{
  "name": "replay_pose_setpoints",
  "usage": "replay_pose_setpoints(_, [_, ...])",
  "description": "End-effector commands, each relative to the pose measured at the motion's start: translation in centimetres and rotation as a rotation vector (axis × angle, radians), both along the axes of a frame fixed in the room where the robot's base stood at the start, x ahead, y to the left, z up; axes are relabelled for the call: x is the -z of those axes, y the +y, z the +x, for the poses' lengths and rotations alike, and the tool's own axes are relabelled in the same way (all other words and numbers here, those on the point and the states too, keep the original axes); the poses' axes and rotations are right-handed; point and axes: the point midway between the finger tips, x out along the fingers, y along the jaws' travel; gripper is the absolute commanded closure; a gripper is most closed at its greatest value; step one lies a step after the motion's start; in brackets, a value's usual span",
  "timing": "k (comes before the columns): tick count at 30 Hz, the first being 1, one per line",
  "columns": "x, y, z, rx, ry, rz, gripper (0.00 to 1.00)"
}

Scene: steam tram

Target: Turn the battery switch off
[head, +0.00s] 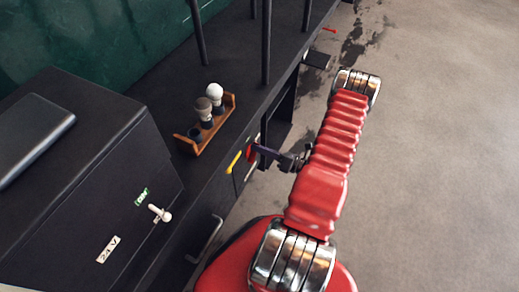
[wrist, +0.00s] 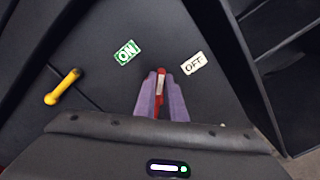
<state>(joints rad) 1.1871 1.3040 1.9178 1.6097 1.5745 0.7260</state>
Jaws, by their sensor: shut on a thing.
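A red switch handle (wrist: 160,80) with a pale strip stands between the purple fingers of my gripper (wrist: 162,94) in the wrist view. My gripper is shut on it. The handle's tip lies about midway between a green ON label (wrist: 126,51) and a pale OFF label (wrist: 193,64). Its lower part is hidden by the fingers. In the head view, my gripper (head: 260,152) reaches left to the dark vehicle side, where a bit of the red handle (head: 250,152) shows.
A yellow lever (wrist: 62,87) is left of the red handle. In the head view, a dark box bears a white-knobbed lever (head: 160,213), a green label (head: 141,196) and a 24 V label (head: 108,249). A wooden rack (head: 190,148) stands behind. Open floor (head: 430,150) is at right.

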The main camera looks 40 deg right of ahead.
Motion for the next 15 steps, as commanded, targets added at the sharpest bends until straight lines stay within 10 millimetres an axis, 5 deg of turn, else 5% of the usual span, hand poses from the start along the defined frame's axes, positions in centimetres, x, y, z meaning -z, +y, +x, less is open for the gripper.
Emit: replay_pose_setpoints(15, [1.1, -0.9, 0.3, 0.006, 0.163, 0.452, 1.00])
